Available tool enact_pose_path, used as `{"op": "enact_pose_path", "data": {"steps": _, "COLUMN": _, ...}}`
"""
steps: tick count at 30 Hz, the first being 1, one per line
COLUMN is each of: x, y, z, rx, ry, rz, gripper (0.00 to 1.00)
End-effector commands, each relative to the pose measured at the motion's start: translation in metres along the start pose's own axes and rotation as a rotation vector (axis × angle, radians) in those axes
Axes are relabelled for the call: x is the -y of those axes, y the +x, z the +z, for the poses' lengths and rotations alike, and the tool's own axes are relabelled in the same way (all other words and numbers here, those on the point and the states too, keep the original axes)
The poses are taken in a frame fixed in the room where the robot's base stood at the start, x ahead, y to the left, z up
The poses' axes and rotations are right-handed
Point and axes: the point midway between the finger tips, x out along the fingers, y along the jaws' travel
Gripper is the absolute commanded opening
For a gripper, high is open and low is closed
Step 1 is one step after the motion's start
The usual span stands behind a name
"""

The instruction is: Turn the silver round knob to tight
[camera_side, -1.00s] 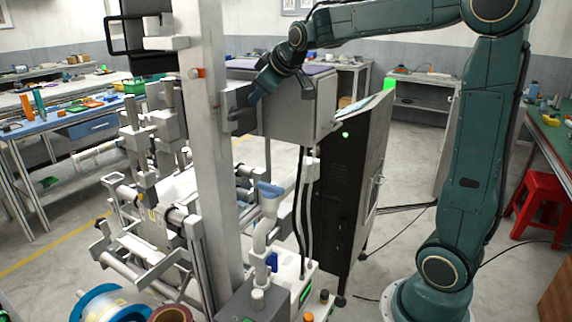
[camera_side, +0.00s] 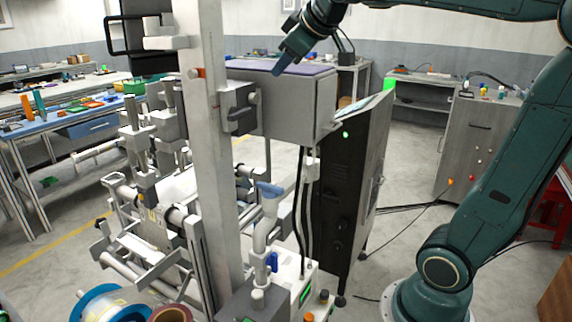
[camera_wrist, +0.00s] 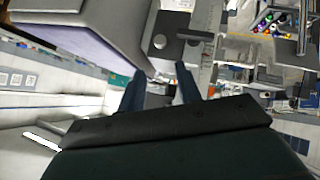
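The silver round knob (camera_side: 254,98) sits on the dark bracket (camera_side: 236,110) clamped to the upright metal post. In the wrist view the knob (camera_wrist: 160,41) shows as a pale disc on the dark bracket, ahead of the fingers. My gripper (camera_side: 279,69) is above and to the right of the knob in the side view, over the grey box, and apart from the knob. In the wrist view my gripper (camera_wrist: 158,80) has its two blue-grey fingers spread with nothing between them. I cannot tell how tight the knob is.
The metal post (camera_side: 212,160) stands just left of the knob. The large grey box (camera_side: 292,108) with a purple top lies right beside the bracket. A black cabinet (camera_side: 340,190) stands further right. Rollers and reels fill the lower left.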

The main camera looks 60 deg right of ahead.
Motion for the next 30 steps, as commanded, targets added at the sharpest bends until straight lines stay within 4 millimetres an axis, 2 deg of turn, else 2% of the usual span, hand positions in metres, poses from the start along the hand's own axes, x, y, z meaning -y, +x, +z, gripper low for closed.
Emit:
{"op": "enact_pose_path", "data": {"steps": 14, "x": -0.002, "y": -0.001, "z": -0.002, "rx": 0.006, "ry": -0.006, "rz": 0.006, "gripper": 0.34}}
{"op": "enact_pose_path", "data": {"steps": 30, "x": -0.047, "y": 0.007, "z": -0.032, "rx": 0.197, "ry": -0.062, "rz": 0.122, "gripper": 0.34}}
